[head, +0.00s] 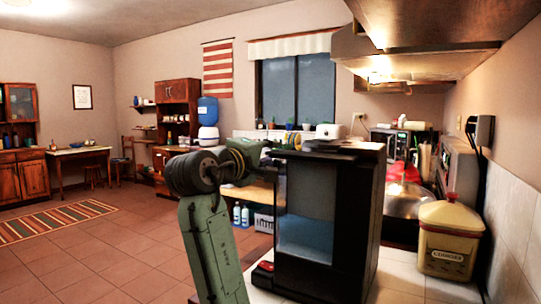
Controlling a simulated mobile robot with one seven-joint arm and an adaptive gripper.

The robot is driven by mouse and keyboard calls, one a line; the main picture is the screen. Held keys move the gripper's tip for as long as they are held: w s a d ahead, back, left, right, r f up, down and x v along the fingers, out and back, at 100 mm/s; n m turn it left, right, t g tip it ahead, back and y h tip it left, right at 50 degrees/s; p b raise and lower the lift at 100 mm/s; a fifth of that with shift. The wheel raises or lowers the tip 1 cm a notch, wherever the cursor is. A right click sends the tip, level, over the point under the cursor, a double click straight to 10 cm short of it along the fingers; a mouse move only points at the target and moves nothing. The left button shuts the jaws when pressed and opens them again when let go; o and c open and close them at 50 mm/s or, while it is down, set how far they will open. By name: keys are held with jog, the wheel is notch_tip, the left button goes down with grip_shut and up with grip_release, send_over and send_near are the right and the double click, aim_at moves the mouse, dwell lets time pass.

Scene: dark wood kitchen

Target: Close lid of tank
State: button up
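The tank (309,215) is a tall black box with a glass front and blue-tinted water low inside. It stands upright on the light counter in the middle of the head view. Its dark top (335,154) shows nearly edge-on, with a flat dark piece that looks like the lid (345,146) low over it. I cannot tell whether this lid is fully down. My green arm rises left of the tank and bends right toward its top left edge. My gripper (268,151) is small and dark there, and its fingers cannot be made out. I cannot tell if it touches the lid.
A yellow lidded container (449,238) stands on the counter right of the tank. A metal sink or pan (408,203) and a red object (403,173) are behind it. A range hood (410,55) hangs above right. The tiled floor at left is open.

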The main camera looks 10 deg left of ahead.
jog(key=v, duration=1.1)
jog(key=shift+s+a, duration=0.15)
jog(key=shift+s, duration=0.25)
